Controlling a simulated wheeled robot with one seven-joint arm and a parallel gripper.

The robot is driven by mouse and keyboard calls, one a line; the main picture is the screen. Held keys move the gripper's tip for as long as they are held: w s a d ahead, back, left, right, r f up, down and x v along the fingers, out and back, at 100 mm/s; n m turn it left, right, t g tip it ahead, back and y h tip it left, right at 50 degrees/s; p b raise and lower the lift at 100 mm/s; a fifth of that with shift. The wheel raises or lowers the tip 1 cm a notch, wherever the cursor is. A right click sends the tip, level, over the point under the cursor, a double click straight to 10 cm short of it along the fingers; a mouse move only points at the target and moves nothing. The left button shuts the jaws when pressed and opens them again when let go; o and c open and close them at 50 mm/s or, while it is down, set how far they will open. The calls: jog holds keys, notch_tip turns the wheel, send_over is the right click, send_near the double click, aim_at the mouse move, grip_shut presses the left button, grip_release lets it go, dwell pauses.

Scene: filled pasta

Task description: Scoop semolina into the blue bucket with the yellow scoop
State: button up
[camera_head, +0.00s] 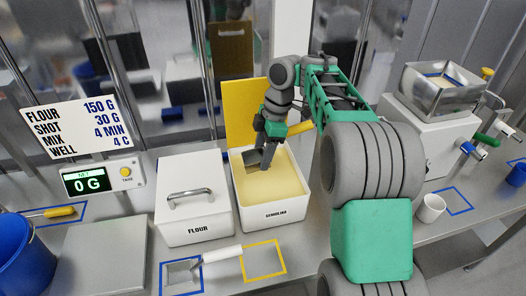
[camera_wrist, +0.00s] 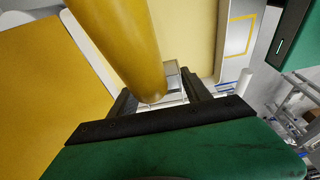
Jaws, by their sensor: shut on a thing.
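My gripper (camera_head: 265,150) is over the open white semolina bin (camera_head: 278,217), pointing down into it, shut on the yellow scoop. The scoop's metal pan (camera_head: 253,157) is inside the bin at the left; I cannot tell whether it is sunk in the pale semolina (camera_head: 270,190) or just above it. Its yellow handle (camera_head: 301,127) sticks out to the right past my gripper. In the wrist view the thick yellow handle (camera_wrist: 120,45) runs down to my gripper (camera_wrist: 160,97), hiding part of the jaws. The blue bucket (camera_head: 22,262) stands at the far left, partly cut off; its inside is not clear.
The lidded flour bin (camera_head: 193,215) stands left of the semolina bin. A yellow lid (camera_head: 240,103) stands upright behind. A scale plate (camera_head: 98,258) lies near the bucket; its display (camera_head: 88,182) reads 0 G. A white-handled scoop (camera_head: 216,255) and an empty yellow outline (camera_head: 263,262) are in front.

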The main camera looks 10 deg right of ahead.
jog(key=d+b+x, duration=0.2)
jog(key=b+x, duration=0.5)
jog(key=x, duration=0.1)
jog(key=shift+f+b, duration=0.4)
jog(key=shift+f, duration=0.15)
jog(key=shift+r, duration=0.1)
dwell(0.3)
jog(key=p+v, duration=0.3)
jog(key=a+p+v, duration=0.1)
jog(key=p+v, duration=0.3)
jog(key=a+p+v, duration=0.1)
jog(key=p+v, duration=0.2)
jog(key=shift+a+r, duration=0.2)
jog(key=shift+r, duration=0.35)
